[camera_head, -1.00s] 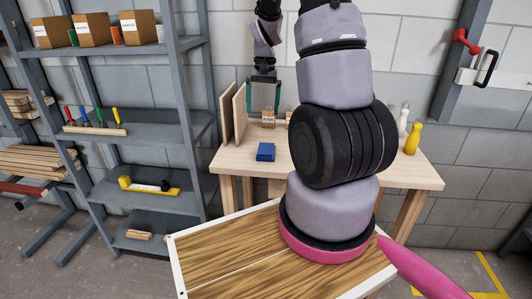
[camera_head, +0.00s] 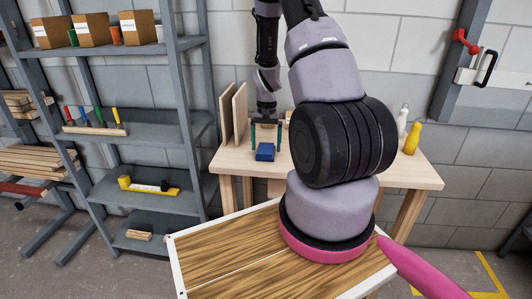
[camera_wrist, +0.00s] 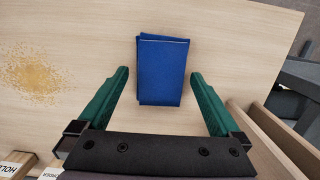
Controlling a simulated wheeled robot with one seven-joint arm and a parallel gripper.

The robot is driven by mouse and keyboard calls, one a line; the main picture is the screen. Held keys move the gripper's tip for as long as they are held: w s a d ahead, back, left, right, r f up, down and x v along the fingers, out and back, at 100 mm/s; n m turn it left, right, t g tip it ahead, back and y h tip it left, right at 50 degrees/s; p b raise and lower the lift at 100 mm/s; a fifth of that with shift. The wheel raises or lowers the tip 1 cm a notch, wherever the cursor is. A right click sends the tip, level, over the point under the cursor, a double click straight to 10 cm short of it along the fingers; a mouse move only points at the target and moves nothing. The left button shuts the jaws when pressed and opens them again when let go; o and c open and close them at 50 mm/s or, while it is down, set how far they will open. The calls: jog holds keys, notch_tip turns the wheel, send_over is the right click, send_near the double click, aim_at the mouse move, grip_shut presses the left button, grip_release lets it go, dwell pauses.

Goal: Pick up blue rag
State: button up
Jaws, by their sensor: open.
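The blue rag (camera_head: 265,152) is a folded, flat rectangle lying on the light wooden workbench (camera_head: 395,174), near its front left part. In the wrist view the rag (camera_wrist: 162,70) lies at the upper middle, between and a little beyond the green fingertips. My gripper (camera_head: 267,146) is open and empty, with its fingers pointing down above the bench by the rag. In the wrist view my gripper (camera_wrist: 158,74) has one finger to each side of the rag, apart from it. The exact height above the rag is hard to tell.
Upright wooden boards (camera_head: 239,114) stand at the bench's left end, close to the gripper. A yellow bottle (camera_head: 412,138) and a white bottle (camera_head: 402,119) stand at the right. Sawdust (camera_wrist: 38,78) lies on the bench. A grey shelf unit (camera_head: 185,90) stands left.

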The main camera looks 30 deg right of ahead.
aim_at(267, 148)
jog(key=shift+f, duration=0.6)
jog(key=c, duration=1.2)
notch_tip(267, 148, up, 10)
jog(key=shift+r, duration=0.1)
jog(key=o, duration=0.7)
jog(key=c, duration=0.5)
jog(key=shift+d, duration=0.1)
